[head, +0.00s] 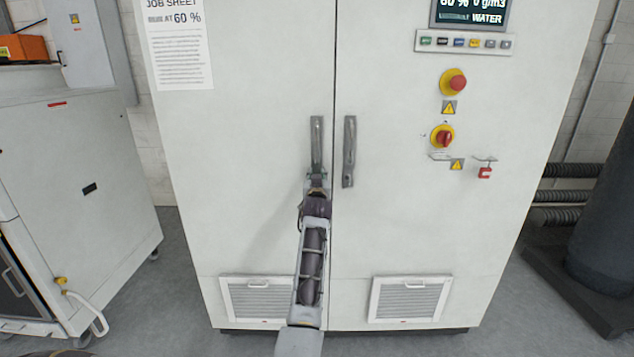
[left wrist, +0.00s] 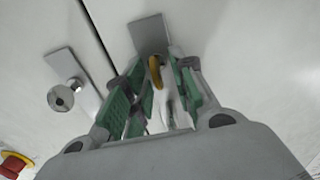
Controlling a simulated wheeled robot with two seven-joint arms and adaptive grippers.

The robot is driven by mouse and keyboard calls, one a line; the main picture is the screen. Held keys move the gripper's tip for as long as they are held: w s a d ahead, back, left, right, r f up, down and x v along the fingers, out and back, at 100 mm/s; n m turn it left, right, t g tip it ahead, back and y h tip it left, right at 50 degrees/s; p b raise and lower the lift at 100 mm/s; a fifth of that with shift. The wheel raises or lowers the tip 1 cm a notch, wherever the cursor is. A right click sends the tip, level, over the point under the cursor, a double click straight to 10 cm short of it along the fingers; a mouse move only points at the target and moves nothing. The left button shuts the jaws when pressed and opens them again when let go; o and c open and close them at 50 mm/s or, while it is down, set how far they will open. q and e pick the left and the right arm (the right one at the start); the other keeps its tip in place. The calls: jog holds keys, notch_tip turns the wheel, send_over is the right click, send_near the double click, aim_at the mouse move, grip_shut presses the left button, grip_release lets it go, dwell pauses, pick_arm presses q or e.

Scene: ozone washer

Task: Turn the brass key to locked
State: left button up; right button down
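A small brass-yellow piece (left wrist: 155,72), which looks like the key, shows between the fingertips of my left gripper (left wrist: 154,78) in the left wrist view. It sits at the lower end of a grey handle plate (left wrist: 150,34). The green-padded fingers stand on either side of it with some gap visible, so they look partly open. A pale strip lies beside the key between the fingers. In the head view my left gripper (head: 317,180) is at the foot of the left door handle (head: 316,143) and hides the key. My right gripper is in neither view.
The right door handle (head: 349,152) is close beside; its round metal lock (left wrist: 61,98) shows in the wrist view. A red emergency button (head: 453,82), a red rotary switch (head: 443,137) and a red padlock (head: 485,172) are on the right door. A white cabinet (head: 80,190) stands left.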

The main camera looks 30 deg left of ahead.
aim_at(317, 155)
pick_arm(q)
jog(key=shift+r, duration=4.35)
